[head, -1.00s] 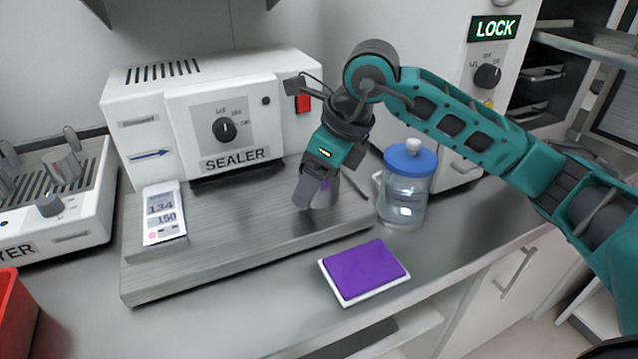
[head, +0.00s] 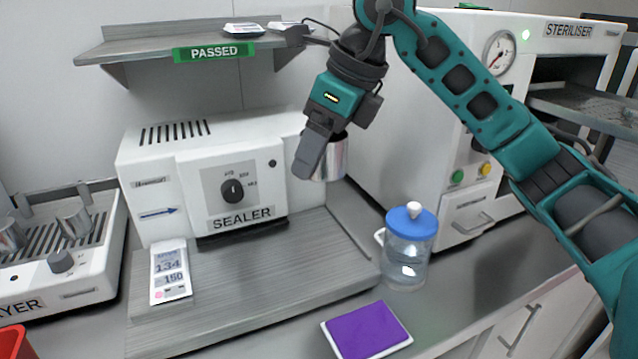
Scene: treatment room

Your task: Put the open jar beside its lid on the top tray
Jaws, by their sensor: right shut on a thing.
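My right gripper (head: 316,158) is shut on a shiny metal jar (head: 334,160), held in the air in front of the sealer's upper right. The jar is roughly upright and partly hidden behind the near finger; I cannot see into it. I cannot make out its lid in this view. A grey metal tray (head: 585,104) juts from the open steriliser at the far right, well apart from the gripper; I cannot tell whether it is the top tray. My left gripper is not in view.
A clear jar with a blue lid (head: 408,245) and a purple pad (head: 367,330) stand on the counter. The sealer (head: 235,185) is behind its grey platform (head: 270,275). A wall shelf (head: 160,45) hangs above. The steriliser (head: 455,205) stands right.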

